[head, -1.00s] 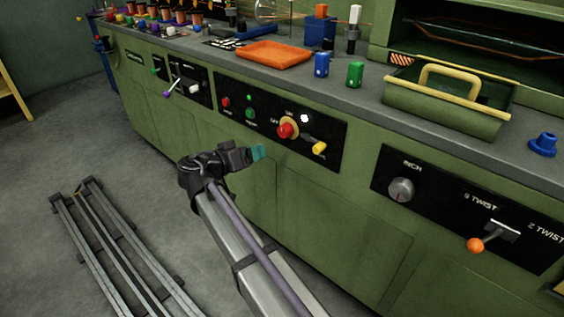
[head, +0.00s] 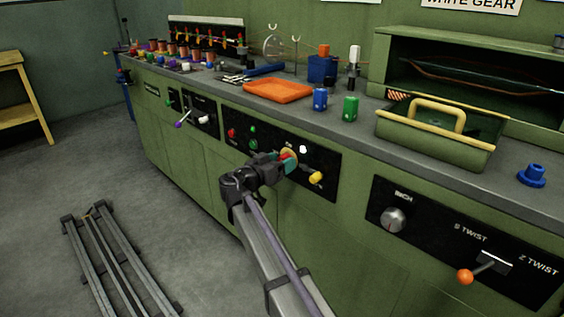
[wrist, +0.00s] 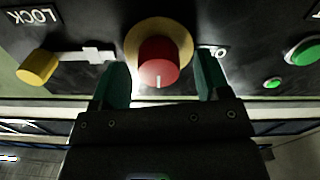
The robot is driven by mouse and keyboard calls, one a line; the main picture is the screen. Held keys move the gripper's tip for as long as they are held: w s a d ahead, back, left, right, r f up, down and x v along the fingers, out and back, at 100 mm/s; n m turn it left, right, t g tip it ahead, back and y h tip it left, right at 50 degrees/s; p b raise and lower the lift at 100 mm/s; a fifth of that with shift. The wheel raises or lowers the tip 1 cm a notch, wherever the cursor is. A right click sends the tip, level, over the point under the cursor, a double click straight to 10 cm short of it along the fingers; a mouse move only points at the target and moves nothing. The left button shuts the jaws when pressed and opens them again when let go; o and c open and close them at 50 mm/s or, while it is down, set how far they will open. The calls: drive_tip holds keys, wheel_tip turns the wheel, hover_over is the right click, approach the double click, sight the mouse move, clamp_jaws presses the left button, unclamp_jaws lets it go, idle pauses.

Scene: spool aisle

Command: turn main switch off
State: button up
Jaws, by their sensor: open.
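The main switch is a red knob with a white mark on a yellow round plate. In the wrist view the red knob (wrist: 158,62) sits between the two teal fingertips of my open gripper (wrist: 158,85), with a gap showing on each side. Its yellow plate (wrist: 158,30) shows above it. In the head view my gripper (head: 288,162) is at the black panel (head: 328,165), and its fingers hide most of the knob. Whether the fingers touch the knob cannot be told.
A yellow lever (wrist: 37,66) beside the LOCK label (wrist: 33,15) and a green button (wrist: 303,52) flank the knob. Above the panel, the bench top holds an orange tray (head: 277,91), a blue canister (head: 320,99) and a green canister (head: 351,108).

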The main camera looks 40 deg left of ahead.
drive_tip(key=shift+w, duration=0.4)
drive_tip(key=shift+c, duration=0.2)
drive_tip(key=shift+d, duration=0.1)
drive_tip(key=c, duration=0.9)
